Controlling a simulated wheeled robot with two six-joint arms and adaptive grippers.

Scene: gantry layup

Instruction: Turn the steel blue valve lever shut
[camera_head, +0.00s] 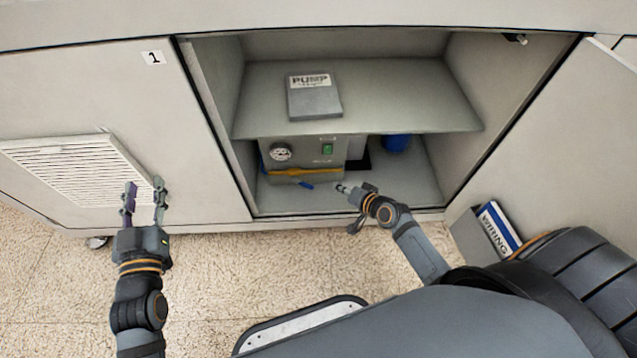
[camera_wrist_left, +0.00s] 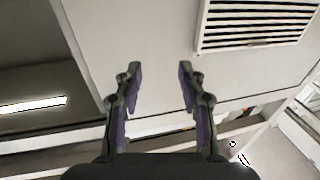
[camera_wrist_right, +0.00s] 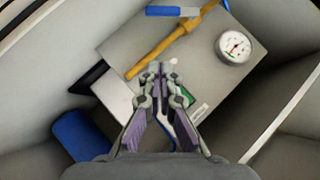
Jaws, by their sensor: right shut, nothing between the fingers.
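The steel blue valve lever (camera_head: 303,184) is low in the open cabinet bay, at the front of a brass-yellow pipe (camera_head: 288,172) on the grey pump box. In the right wrist view the lever (camera_wrist_right: 175,11) lies at the top edge, at a slant to the pipe (camera_wrist_right: 165,45). My right gripper (camera_head: 343,188) is at the bay's opening, right of the lever and apart from it. Its fingers (camera_wrist_right: 154,70) are shut and empty. My left gripper (camera_head: 144,188) is open and empty in front of the left cabinet door; its spread fingers (camera_wrist_left: 155,70) show nothing between them.
A shelf (camera_head: 400,100) above the pump box carries a grey PUMP block (camera_head: 314,100). A dial gauge (camera_head: 280,153) and green switch (camera_head: 327,149) are on the box. A blue cylinder (camera_head: 397,143) stands right. A WRITING holder (camera_head: 497,232) hangs on the right door.

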